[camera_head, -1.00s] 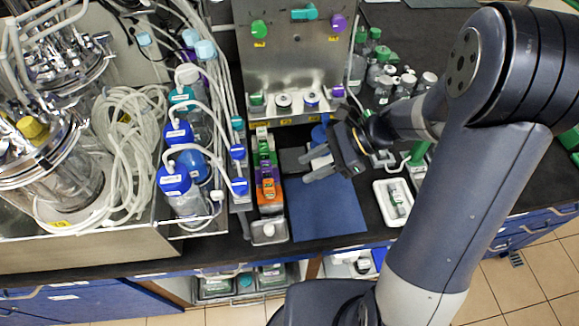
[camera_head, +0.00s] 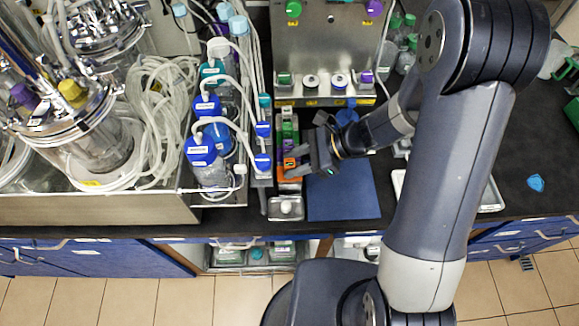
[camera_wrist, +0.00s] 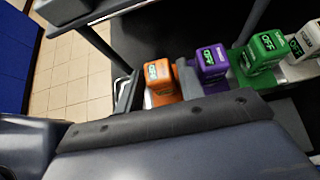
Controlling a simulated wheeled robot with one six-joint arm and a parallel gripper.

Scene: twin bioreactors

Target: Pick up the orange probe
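The orange probe (camera_head: 289,177) stands at the front end of a row on the bench, partly hidden by my gripper in the head view. In the wrist view its orange top (camera_wrist: 158,72) carries a lit display and appears between two grey fingers. My gripper (camera_head: 293,163) reaches in from the right, with its fingers apart at the orange probe. In the wrist view my gripper (camera_wrist: 157,87) has one finger left of the orange probe and the other between it and the purple probe (camera_wrist: 211,62). Whether the fingers touch it cannot be seen.
Green (camera_wrist: 263,50) and white (camera_wrist: 303,45) probes continue the row beyond the purple one. Blue-capped bottles (camera_head: 203,152) and tubing are close on the left. A blue mat (camera_head: 343,195) lies bare on the right.

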